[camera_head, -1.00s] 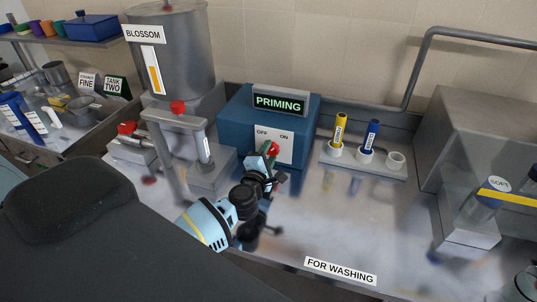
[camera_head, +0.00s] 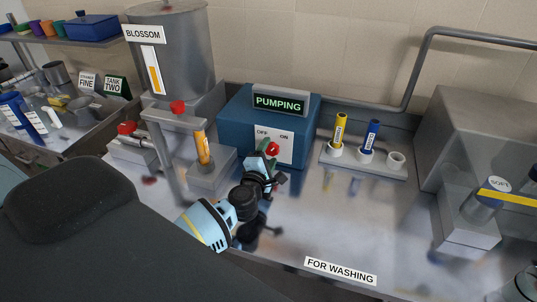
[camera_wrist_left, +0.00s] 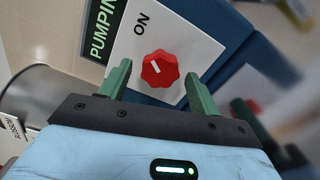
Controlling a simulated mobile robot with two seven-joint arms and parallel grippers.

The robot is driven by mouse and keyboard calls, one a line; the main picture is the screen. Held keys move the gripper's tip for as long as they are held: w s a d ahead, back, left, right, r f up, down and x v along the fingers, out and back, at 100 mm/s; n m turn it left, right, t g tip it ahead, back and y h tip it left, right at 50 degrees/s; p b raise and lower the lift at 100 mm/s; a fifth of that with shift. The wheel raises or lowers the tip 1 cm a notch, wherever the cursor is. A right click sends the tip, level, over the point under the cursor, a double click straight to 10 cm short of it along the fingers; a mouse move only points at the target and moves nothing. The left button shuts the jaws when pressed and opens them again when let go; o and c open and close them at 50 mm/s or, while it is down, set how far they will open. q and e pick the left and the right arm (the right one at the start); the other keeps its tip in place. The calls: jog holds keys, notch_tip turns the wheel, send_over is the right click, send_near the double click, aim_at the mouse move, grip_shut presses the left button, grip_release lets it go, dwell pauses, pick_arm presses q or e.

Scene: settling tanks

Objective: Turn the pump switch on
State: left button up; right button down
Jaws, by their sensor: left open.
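The pump switch is a red knob (camera_head: 272,148) on a white plate (camera_head: 262,142) marked OFF and ON, on the front of a blue box (camera_head: 232,130). The box's sign (camera_head: 279,102) reads PUMPING. In the left wrist view the knob (camera_wrist_left: 160,70) shows a white mark pointing up-left, toward the word ON. My left gripper (camera_head: 268,158) is in front of the plate. Its green fingers (camera_wrist_left: 157,85) are apart, one on each side of the knob, and do not appear to touch it. My right gripper is not in view.
A grey tank (camera_head: 185,60) labelled BLOSSOM stands left of the box. A sample tube (camera_head: 202,147) with orange contents stands below it. A rack (camera_head: 375,168) with yellow and blue tubes is to the right. The counter's middle right is clear.

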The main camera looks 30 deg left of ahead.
pick_arm(q)
jog(key=shift+v, duration=3.8)
jog(key=shift+a, duration=0.1)
jog(key=shift+s, duration=0.1)
